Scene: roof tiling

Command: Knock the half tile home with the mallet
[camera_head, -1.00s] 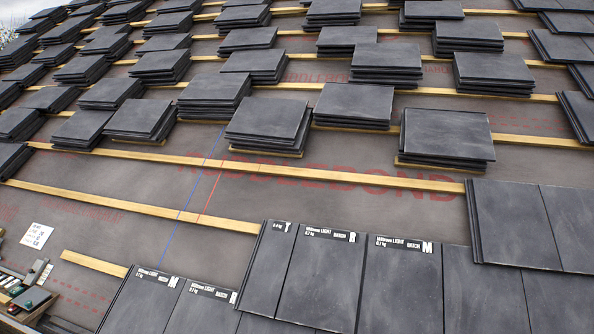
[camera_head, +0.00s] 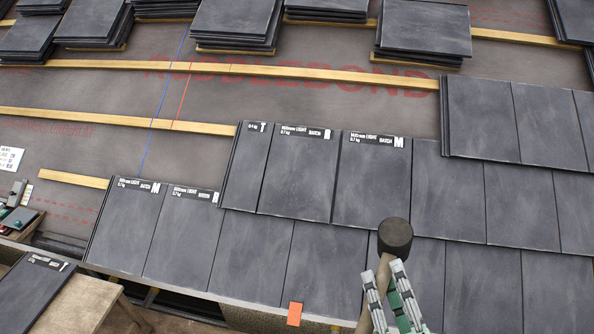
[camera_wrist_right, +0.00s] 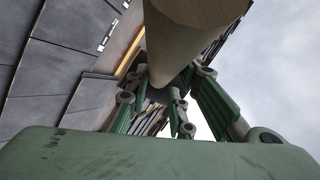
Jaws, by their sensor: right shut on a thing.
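The half tile (camera_head: 247,168) is the narrow dark grey tile at the left end of the second course, with a white-on-black label at its top. A full-width labelled tile (camera_head: 297,172) lies beside it on the right. The mallet's dark round head (camera_head: 395,238) is over the lower courses, right of and below the half tile and apart from it. My right gripper (camera_head: 393,296) is shut on the mallet's handle, below the head. The wooden handle (camera_wrist_right: 190,35) also fills the top of the right wrist view, between the fingers. My left gripper is not in view.
Stacks of tiles (camera_head: 424,30) stand along the upper battens. Bare underlay with blue and red lines and a wooden batten (camera_head: 110,120) lies left of the half tile. A labelled tile (camera_head: 30,290) lies on a wooden bench at lower left. An orange tag (camera_head: 295,314) sits at the eave.

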